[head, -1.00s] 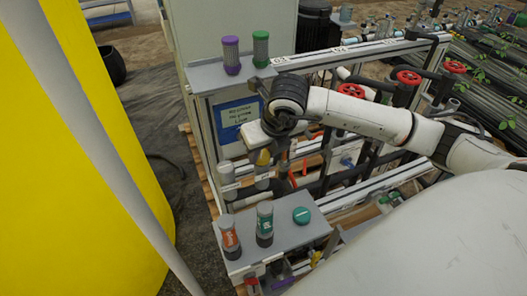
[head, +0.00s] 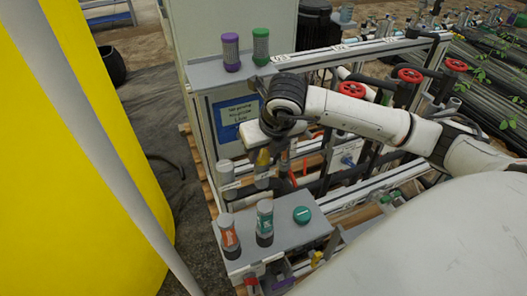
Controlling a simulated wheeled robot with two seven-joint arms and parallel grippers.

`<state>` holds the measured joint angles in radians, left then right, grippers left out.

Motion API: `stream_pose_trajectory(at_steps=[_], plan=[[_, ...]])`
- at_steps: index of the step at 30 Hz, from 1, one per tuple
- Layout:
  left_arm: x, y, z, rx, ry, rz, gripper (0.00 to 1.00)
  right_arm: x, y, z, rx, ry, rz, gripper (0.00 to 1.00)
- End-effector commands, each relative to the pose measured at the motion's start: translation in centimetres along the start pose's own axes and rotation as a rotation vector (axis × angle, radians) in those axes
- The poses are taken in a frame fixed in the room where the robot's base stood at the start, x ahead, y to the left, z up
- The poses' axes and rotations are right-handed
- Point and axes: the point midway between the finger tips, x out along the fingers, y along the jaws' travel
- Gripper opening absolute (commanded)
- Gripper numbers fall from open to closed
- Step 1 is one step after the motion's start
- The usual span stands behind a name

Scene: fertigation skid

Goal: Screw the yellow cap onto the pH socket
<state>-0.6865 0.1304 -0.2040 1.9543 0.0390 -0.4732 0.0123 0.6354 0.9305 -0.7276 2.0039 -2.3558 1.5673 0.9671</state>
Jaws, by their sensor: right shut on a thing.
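The yellow cap (head: 263,158) shows just below my right gripper (head: 268,148), which is shut on it. The gripper points down, and its black wrist and white arm hide part of the panel behind. The cap is directly over a grey upright socket with a white label (head: 262,178); I cannot tell whether it is seated or turned. A second grey labelled socket (head: 227,176) stands uncapped to its left. I cannot read which label says pH. My left gripper is not in view.
A grey shelf (head: 285,240) in front holds an orange-labelled bottle (head: 229,238), a green-labelled bottle (head: 264,222) and a green round cap (head: 302,214). Red valve wheels (head: 352,90) and pipes lie right.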

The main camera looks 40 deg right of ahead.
Motion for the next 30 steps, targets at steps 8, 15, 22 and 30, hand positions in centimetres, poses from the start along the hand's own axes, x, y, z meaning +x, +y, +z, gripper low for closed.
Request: stream_pose_trajectory(at_steps=[8, 15, 22, 30], plan=[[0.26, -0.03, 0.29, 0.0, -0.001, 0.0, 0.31, 0.06, 0.29, -0.01, 0.206, 0.001, -0.086, 0.06], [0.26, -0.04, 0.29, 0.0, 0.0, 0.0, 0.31, 0.06, 0.28, -0.03, 0.214, 0.002, -0.089, 0.06], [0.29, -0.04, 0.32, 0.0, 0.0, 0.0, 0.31, 0.08, 0.65, 0.1, 0.416, 0.002, -0.171, 0.06], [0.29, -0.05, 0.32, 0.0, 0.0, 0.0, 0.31, 0.09, 0.51, 0.05, 0.448, 0.001, -0.187, 0.06]])
